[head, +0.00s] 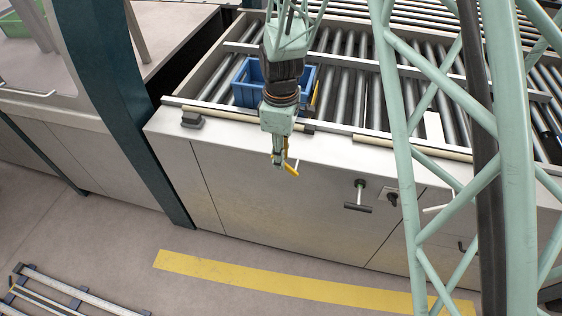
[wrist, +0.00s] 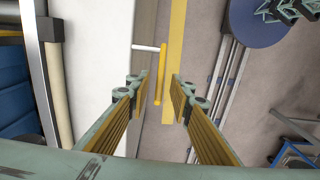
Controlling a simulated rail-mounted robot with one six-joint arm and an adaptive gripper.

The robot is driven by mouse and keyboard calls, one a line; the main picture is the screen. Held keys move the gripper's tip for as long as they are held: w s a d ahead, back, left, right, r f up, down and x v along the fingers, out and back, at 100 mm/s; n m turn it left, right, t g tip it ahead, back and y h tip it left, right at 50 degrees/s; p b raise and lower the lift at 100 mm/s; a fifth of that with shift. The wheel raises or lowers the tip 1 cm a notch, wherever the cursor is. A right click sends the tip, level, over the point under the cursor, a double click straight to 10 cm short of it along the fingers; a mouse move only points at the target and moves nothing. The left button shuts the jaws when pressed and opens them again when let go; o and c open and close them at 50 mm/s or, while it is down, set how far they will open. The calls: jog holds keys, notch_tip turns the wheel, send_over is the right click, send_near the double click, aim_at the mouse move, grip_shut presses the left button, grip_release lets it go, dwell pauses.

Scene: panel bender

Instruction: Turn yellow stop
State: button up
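The yellow stop (wrist: 161,75) shows in the wrist view as a slim yellow bar on a short white stem that sticks out from the pale machine front. In the head view a small yellow bar (head: 291,170), apparently the same stop, shows at the tip of my gripper (head: 280,158). In the wrist view my gripper (wrist: 161,90) is open, with one ribbed yellow finger on each side of the bar's near end. I see gaps between the bar and the fingers; whether the bar lies at fingertip depth is hard to tell.
A black T-handle (head: 358,197) and a dark knob (head: 393,198) stick out from the front panel to the right. A blue crate (head: 245,88) stands on the roller conveyor (head: 335,95) behind my arm. A yellow line (head: 220,269) crosses the open floor.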

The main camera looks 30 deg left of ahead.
jog(key=shift+f, duration=1.3)
jog(key=shift+c, duration=0.2)
grip_shut()
